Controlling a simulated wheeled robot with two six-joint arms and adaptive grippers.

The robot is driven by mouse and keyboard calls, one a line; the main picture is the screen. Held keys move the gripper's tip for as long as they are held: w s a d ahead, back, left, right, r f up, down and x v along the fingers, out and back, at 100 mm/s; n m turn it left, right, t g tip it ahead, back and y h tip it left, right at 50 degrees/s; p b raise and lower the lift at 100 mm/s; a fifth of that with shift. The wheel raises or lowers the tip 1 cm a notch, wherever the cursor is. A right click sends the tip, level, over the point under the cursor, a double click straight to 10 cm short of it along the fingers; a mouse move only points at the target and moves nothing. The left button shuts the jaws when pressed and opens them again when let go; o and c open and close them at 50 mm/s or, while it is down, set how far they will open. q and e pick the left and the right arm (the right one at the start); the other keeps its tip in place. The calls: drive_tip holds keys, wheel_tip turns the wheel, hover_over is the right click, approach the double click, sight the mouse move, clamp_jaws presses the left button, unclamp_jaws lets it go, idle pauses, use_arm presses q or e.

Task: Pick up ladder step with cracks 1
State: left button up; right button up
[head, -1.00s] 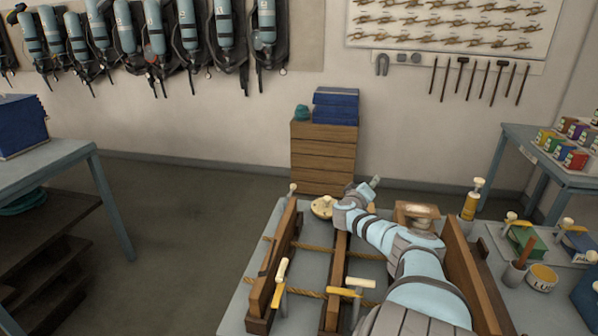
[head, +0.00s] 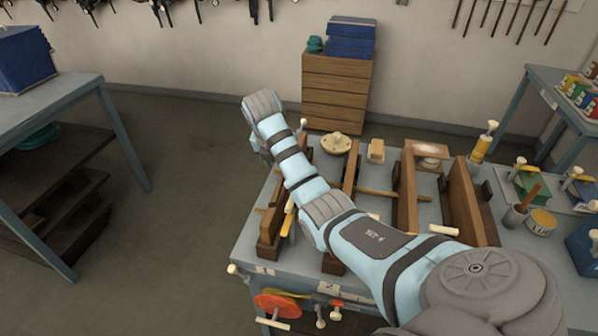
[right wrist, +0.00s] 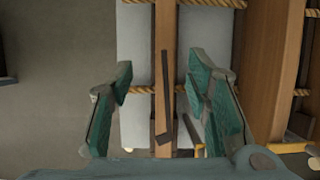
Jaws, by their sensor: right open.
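In the right wrist view, a narrow wooden bar (right wrist: 166,30) with a long dark-edged mark along it, possibly the cracked ladder step, runs up the picture between my fingers. My right gripper (right wrist: 160,75) is open, with one teal finger on each side of the bar and gaps to it. In the head view, the bar at the table's left (head: 270,228) is partly hidden behind my right arm. My right gripper's fingers are not clearly visible there. My left gripper is not in view.
Other wooden bars (head: 407,190) and ropes lie across the work table (head: 330,280). Clamps and a red wheel (head: 277,304) are at the front. A shelved table (head: 75,110) stands left, with clear floor between.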

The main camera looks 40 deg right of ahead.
drive_tip(key=x, duration=0.4)
drive_tip(key=b+x, duration=0.1)
drive_tip(key=x, duration=0.3)
drive_tip(key=d+b+x, duration=0.1)
drive_tip(key=x, duration=0.3)
drive_tip(key=shift+d+f, duration=0.1)
drive_tip(key=shift+f, duration=0.05)
clamp_jaws()
